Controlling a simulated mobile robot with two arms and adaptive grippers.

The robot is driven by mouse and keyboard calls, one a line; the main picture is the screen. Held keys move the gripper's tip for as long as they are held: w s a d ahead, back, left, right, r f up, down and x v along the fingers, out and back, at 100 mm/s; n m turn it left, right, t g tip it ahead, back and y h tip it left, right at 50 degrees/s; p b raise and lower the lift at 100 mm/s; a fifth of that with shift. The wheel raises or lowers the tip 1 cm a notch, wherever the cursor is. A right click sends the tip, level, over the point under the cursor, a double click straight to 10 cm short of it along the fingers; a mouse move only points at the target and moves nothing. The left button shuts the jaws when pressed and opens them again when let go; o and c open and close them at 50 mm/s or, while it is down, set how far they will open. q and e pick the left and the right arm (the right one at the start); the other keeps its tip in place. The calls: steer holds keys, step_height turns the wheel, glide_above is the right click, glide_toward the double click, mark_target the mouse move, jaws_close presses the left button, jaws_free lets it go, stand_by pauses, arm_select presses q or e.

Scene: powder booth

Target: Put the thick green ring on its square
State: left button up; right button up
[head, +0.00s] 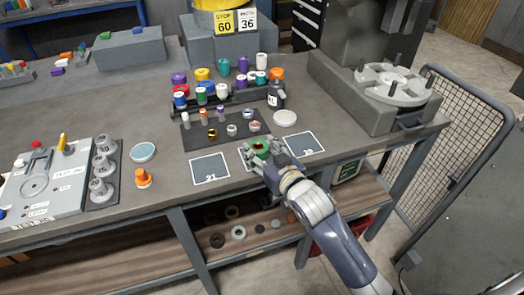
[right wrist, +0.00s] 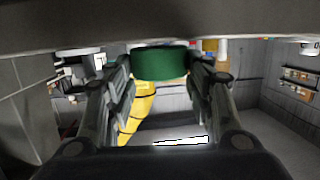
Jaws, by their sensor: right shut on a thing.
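The thick green ring (head: 261,146) is between the fingers of my right gripper (head: 262,150) in the head view. It also shows in the right wrist view (right wrist: 160,64), with a finger against each side. My right gripper is shut on it, over the front part of the workbench. A dark square marked 21 (head: 210,170) lies left of the gripper, and one marked 20 (head: 305,146) lies right of it. A square between them (head: 243,153) is mostly hidden by the gripper and ring, its number included. I cannot tell whether the ring touches it. My left gripper is out of view.
A white round lid (head: 285,118) and a dark tray (head: 203,139) with small rings and vials stand behind the squares. An orange piece (head: 143,179) and a pale blue-topped disc (head: 143,152) are to the left. A grey machine (head: 381,104) stands at right.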

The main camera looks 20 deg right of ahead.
steer(key=shift+f, duration=0.2)
steer(key=shift+f, duration=0.1)
steer(key=o, duration=1.3)
steer(key=shift+c, duration=0.2)
steer(key=v, duration=1.2)
steer(key=shift+b, duration=0.45)
